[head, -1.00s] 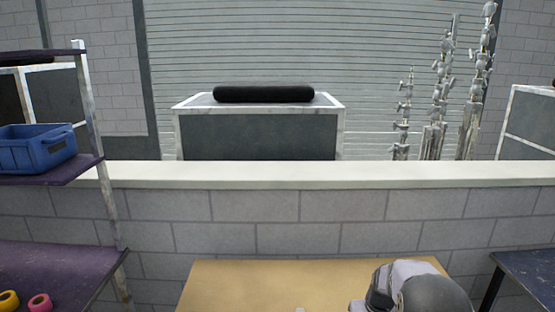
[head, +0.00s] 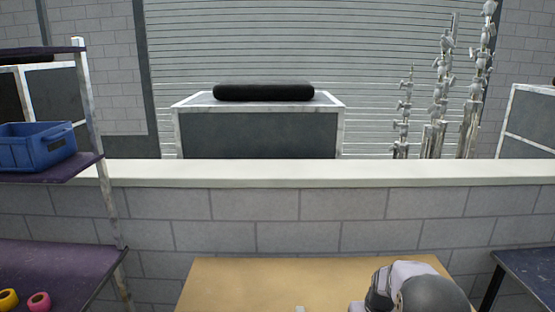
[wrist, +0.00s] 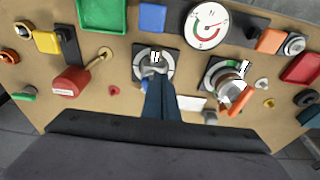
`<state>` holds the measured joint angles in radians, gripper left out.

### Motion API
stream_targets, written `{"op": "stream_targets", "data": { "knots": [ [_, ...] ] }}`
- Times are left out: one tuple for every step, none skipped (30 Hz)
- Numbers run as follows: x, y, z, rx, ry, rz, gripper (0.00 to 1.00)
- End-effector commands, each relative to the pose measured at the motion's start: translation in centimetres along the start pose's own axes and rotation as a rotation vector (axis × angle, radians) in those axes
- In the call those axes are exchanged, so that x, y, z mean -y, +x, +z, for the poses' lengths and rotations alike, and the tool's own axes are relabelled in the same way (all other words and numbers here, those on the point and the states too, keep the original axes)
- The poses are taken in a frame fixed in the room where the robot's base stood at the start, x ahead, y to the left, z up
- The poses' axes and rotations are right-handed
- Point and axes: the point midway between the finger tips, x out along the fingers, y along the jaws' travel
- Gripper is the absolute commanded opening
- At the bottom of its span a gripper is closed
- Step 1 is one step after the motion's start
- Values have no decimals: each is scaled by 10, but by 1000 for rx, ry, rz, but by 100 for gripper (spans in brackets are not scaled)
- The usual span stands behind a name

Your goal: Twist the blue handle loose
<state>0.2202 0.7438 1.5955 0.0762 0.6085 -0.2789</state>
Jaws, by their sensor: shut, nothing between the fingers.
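In the wrist view, my gripper (wrist: 156,68) reaches up the middle as two dark blue-grey fingers, closed together and empty. Their tips are over a round grey-and-white fitting on a dark square plate (wrist: 138,52). A small bit of blue, apparently the blue handle (wrist: 145,86), shows just left of the fingers; the rest is hidden behind them. I cannot tell whether the fingers touch it. In the head view, neither the handle nor the fingers show.
The tan board (wrist: 105,110) is crowded. A red-handled valve (wrist: 70,81) is to the left, an orange-handled fitting (wrist: 235,106) to the right, and a white dial gauge (wrist: 207,26) above. In the head view, a low wall (head: 300,205) stands behind the tan surface (head: 250,285).

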Motion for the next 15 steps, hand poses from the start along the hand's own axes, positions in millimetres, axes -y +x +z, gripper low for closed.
{"op": "stream_targets", "data": {
  "knots": [
    [0,0,0,0,0,0,0],
    [0,0,0,0,0,0,0],
    [0,0,0,0,0,0,0],
    [-1,0,0,0,0,0,0],
    [-2,0,0,0,0,0,0],
    [-2,0,1,0,1,0,0],
    [-3,0,1,0,0,0,0],
    [-4,0,1,0,0,0,0],
    [-5,0,1,0,0,0,0],
    [-5,0,2,0,0,0,0],
    [-6,0,2,0,0,0,0],
    [-6,0,2,0,0,0,0],
    [-6,0,2,0,0,1,0],
    [-6,0,2,0,0,1,0],
    [-6,0,2,0,0,1,0]
  ]
}}
